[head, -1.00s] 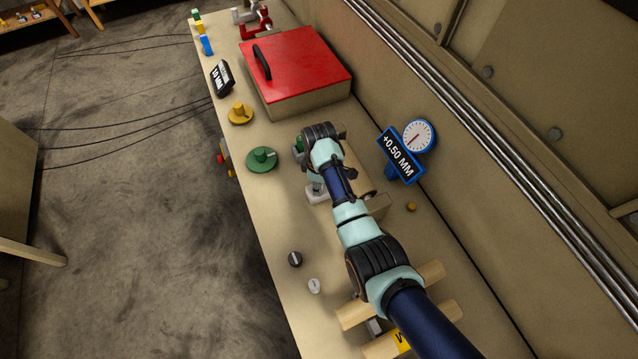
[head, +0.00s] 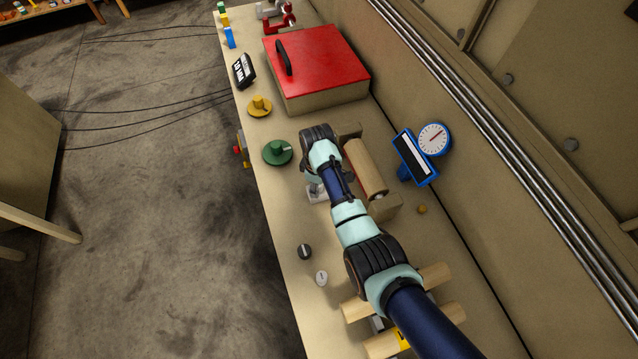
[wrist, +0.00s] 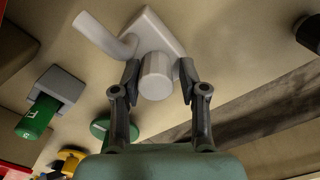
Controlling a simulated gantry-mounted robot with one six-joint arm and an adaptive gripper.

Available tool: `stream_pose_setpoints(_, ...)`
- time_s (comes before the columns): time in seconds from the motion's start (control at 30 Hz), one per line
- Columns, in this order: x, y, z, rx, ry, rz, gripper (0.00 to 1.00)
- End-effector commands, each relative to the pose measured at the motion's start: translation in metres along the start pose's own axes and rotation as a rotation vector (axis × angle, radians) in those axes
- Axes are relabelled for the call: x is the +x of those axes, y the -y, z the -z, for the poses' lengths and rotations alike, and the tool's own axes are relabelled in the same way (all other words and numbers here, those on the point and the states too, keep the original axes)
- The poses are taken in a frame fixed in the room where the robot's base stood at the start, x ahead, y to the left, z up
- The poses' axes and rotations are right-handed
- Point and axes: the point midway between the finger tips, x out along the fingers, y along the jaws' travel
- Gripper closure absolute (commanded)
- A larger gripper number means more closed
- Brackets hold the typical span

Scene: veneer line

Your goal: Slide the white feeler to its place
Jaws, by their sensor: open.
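The white feeler shows in the wrist view as a pale plate (wrist: 160,28) with a round rod to the left and an upright round knob (wrist: 156,76). My gripper (wrist: 159,68) is open, with one finger on each side of the knob. I cannot tell whether either finger touches it. In the head view, part of the feeler's white base (head: 316,193) shows beside the wooden roller (head: 364,167), apart from it. My arm hides the rest of the feeler and my fingertips there. A blue-framed gauge (head: 433,139) stands to the right; its display is unreadable.
A red-lidded box (head: 316,62) stands beyond my wrist. A green knob (head: 278,152) and a yellow knob (head: 259,106) lie along the left bench edge. A black dial (head: 305,252) and a white dial (head: 321,278) sit nearer. Bare bench lies left of the feeler.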

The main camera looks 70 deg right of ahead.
Motion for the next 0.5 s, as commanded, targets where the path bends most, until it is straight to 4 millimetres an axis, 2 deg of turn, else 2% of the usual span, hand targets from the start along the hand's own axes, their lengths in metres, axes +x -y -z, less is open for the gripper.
stream_pose_setpoints(0.37,-0.002,-0.001,-0.001,0.002,0.002,-0.002,0.43)
stream_pose_setpoints(0.5,-0.021,-0.002,-0.001,0.002,-0.001,-0.006,0.43)
